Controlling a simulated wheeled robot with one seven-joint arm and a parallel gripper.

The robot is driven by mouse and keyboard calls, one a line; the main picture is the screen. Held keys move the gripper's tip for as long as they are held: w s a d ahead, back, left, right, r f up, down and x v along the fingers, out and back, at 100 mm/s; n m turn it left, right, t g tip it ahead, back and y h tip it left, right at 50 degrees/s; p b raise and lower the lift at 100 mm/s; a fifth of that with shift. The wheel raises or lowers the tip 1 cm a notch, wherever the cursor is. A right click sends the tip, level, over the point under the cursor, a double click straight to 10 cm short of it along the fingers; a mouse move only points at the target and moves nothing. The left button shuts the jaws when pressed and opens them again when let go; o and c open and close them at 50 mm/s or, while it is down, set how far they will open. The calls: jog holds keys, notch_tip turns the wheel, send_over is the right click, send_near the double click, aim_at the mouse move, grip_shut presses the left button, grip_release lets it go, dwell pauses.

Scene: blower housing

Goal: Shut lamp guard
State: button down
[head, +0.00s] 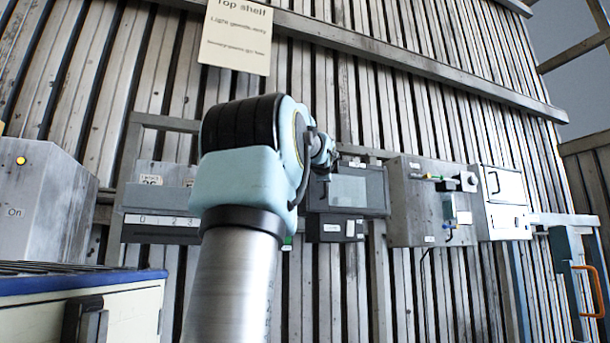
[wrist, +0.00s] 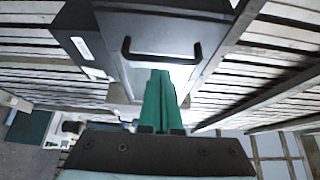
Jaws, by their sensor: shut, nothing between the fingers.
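A grey panel (wrist: 165,28) with a black bar handle (wrist: 163,57) fills the upper middle of the wrist view; I cannot tell for certain that it is the lamp guard. My gripper (wrist: 160,73) has green fingers, shut together and empty. Their tips overlap the panel in that view, just below the handle; I cannot tell whether they touch it. In the head view my arm stands in front of the wall and hides the gripper. A dark framed unit (head: 352,188) with a pale grey front shows just right of my wrist there.
A metal board with small fittings (head: 412,213) and a white cabinet (head: 503,186) are mounted right of the dark unit. A grey box marked "On" (head: 38,205) and a blue-topped bench (head: 70,283) stand at left. A "Top shelf" sign (head: 235,35) hangs above.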

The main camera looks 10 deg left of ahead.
jog(key=s+a+b, duration=0.4)
jog(key=a+b, duration=0.1)
jog(key=a, duration=0.3)
jog(key=shift+s+b, duration=0.3)
jog(key=shift+s, duration=0.1)
jog(key=shift+f, duration=0.1)
